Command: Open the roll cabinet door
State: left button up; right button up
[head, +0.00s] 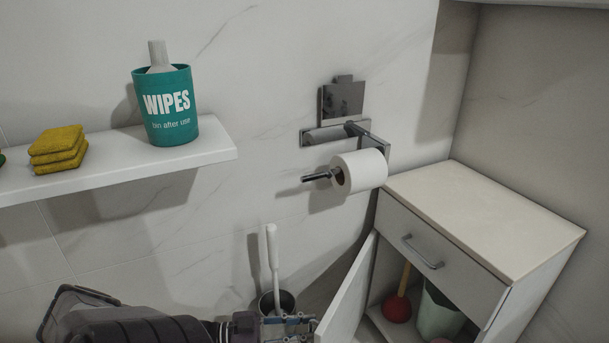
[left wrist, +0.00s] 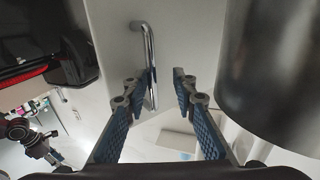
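The cabinet door (head: 346,297) stands partly open at the lower middle of the head view, swung out from the white cabinet (head: 480,215). My left gripper (head: 298,327) is low beside the door's outer face, partly cut off by the frame's bottom edge. In the left wrist view, the door's metal handle (left wrist: 150,62) runs between the fingers of the left gripper (left wrist: 157,85), close to the left finger. The fingers are apart. A small dark arm part with blue pads (left wrist: 48,152), apparently my right gripper, shows at the lower left; its finger state is unclear.
Inside the cabinet are a red plunger (head: 398,306) and a pale green bin (head: 438,314). A drawer (head: 440,252) sits above them, shut. A toilet brush (head: 273,262) stands left of the door. A toilet roll (head: 360,171) hangs above. A shelf (head: 110,165) holds wipes and sponges.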

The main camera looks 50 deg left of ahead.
pick_arm(q)
jog(key=shift+s+d, duration=0.1)
jog(key=shift+s, duration=0.05)
jog(key=shift+s, duration=0.1)
jog(key=v, duration=1.1)
jog(key=shift+s+a, duration=0.3)
jog(key=shift+s+f, duration=0.1)
